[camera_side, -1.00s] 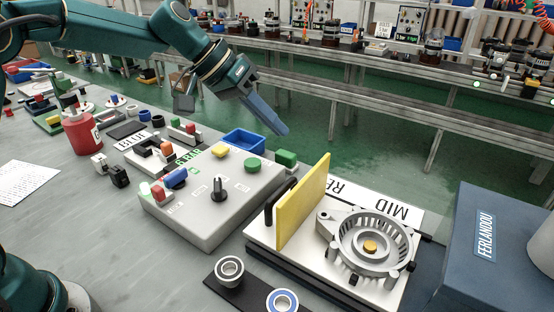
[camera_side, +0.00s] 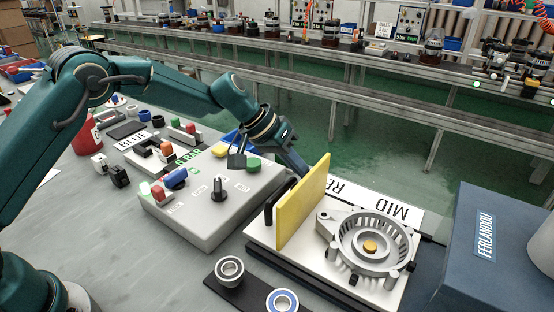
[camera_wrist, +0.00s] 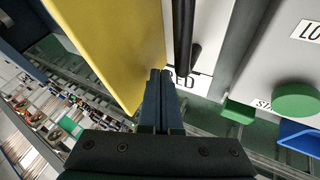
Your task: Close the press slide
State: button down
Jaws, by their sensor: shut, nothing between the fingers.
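The slide (camera_side: 262,236) is a white plate on dark rails. It carries an upright yellow panel (camera_side: 303,205) with a black handle (camera_side: 270,207) on its left face, and a grey alternator housing (camera_side: 370,240) to the right. My gripper (camera_side: 303,171) is shut and empty, pointing down at the far end of the panel on its handle side. In the wrist view, the shut fingertips (camera_wrist: 160,74) are close beside the yellow panel (camera_wrist: 110,45), with the black handle (camera_wrist: 183,40) just right of them. I cannot tell whether they touch the panel.
A blue box marked FERLANDOU (camera_side: 485,235) stands at the right. A grey control box (camera_side: 215,205) with a black knob and coloured buttons is left of the slide. Two bearings (camera_side: 230,268) lie on a black strip in front. A blue bin (camera_wrist: 300,138) is behind the control box.

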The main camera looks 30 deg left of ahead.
jog(key=shift+f, duration=0.1)
jog(key=d, duration=1.1)
jog(key=shift+w+d, duration=0.1)
jog(key=shift+d, duration=1.3)
jog(key=shift+v, duration=5)
jog(key=shift+s, duration=2.75)
jog(key=x, duration=1)
jog(key=shift+a+f, duration=0.1)
jog(key=shift+a, duration=0.05)
